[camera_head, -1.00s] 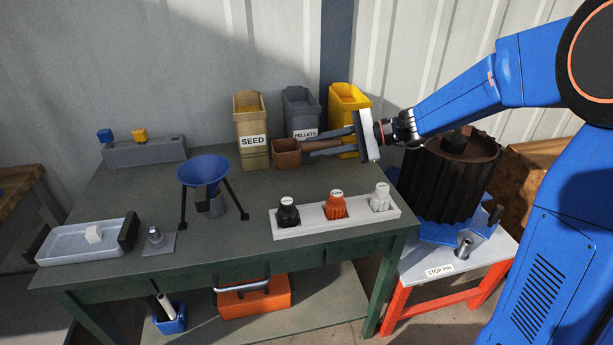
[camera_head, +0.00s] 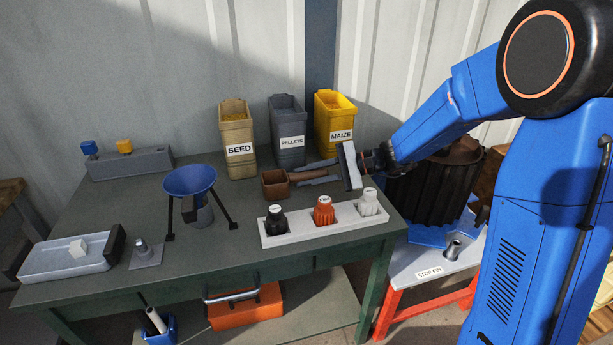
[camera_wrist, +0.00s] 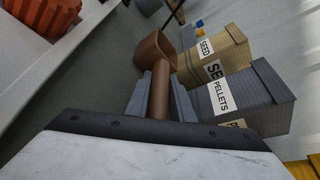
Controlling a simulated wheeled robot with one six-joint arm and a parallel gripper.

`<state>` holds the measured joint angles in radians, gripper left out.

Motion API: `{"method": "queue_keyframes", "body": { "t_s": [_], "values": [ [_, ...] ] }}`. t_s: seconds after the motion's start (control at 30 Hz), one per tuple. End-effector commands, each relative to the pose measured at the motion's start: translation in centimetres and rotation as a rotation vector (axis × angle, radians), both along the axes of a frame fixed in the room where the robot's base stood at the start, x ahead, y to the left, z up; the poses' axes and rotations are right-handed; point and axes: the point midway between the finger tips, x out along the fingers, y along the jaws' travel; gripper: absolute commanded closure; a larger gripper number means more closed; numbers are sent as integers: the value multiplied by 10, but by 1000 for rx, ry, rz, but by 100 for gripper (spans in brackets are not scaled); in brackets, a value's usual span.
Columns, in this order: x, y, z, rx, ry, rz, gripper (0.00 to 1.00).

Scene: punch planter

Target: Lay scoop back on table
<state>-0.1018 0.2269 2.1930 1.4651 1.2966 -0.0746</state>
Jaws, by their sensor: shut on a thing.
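The scoop has a brown square cup (camera_head: 275,183) and a brown handle. It is low over or on the table (camera_head: 230,240), in front of the grey pellets bin; I cannot tell whether it touches the top. My gripper (camera_head: 318,173) is shut on the scoop's handle, with a finger on either side. In the wrist view the handle (camera_wrist: 160,103) lies between the two grey fingers (camera_wrist: 160,95), and the cup (camera_wrist: 153,50) points away from me.
Seed (camera_head: 236,135), pellets (camera_head: 287,130) and maize (camera_head: 333,122) bins stand behind the scoop. A white rack (camera_head: 290,238) with black, orange and white knobs is in front. A blue funnel (camera_head: 190,180) stands left. Bare table lies between funnel and scoop.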

Motion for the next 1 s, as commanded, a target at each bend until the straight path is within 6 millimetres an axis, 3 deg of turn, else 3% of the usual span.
{"method": "queue_keyframes", "body": {
  "t_s": [0.03, 0.07, 0.13, 0.53, 1.0],
  "values": [
    [0, 0, -1, 0, 1, 0, 100],
    [0, 0, -2, 0, 1, 0, 77],
    [0, 0, -1, 0, 0, 0, 60],
    [1, -8, -1, -1, 0, -2, 60],
    [-4, -83, 23, -1, 0, -4, 60]
  ]
}}
